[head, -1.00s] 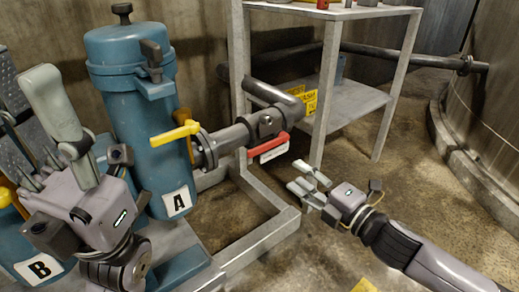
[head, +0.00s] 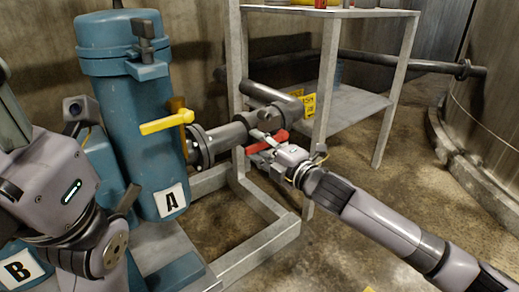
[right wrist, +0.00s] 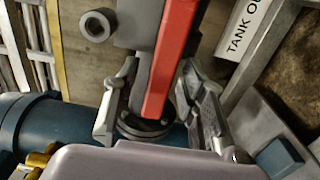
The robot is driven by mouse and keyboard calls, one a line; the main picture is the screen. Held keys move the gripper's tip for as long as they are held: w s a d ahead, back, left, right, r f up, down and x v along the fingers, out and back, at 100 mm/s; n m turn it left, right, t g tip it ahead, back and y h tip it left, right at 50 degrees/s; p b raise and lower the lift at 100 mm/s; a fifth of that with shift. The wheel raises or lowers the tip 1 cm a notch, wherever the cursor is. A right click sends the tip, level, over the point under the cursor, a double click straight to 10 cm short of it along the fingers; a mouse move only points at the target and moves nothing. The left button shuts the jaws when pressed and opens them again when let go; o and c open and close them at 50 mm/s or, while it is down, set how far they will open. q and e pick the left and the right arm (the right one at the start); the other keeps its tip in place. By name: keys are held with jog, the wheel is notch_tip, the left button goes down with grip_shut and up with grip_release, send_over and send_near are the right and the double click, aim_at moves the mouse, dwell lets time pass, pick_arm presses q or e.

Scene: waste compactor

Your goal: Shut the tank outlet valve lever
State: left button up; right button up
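The red valve lever (head: 269,142) sits on a grey pipe (head: 228,135) running from the blue tank marked A (head: 130,130). My right gripper (head: 258,143) is at the lever. In the right wrist view the red lever (right wrist: 172,60) runs between its two fingers (right wrist: 155,105), which stand apart on either side; contact is not clear. A label reading "TANK OU" (right wrist: 243,38) shows beside the lever. My left gripper (head: 12,125) is at the left edge, away from the lever; its fingers are mostly out of view.
A yellow lever (head: 165,122) sticks out from tank A, left of the red one. A metal rack (head: 325,90) stands just behind my right gripper. A low grey frame (head: 262,245) lies below. A tank marked B (head: 20,272) is at lower left. Floor at right is clear.

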grip_shut()
dwell(0.5)
dwell(0.3)
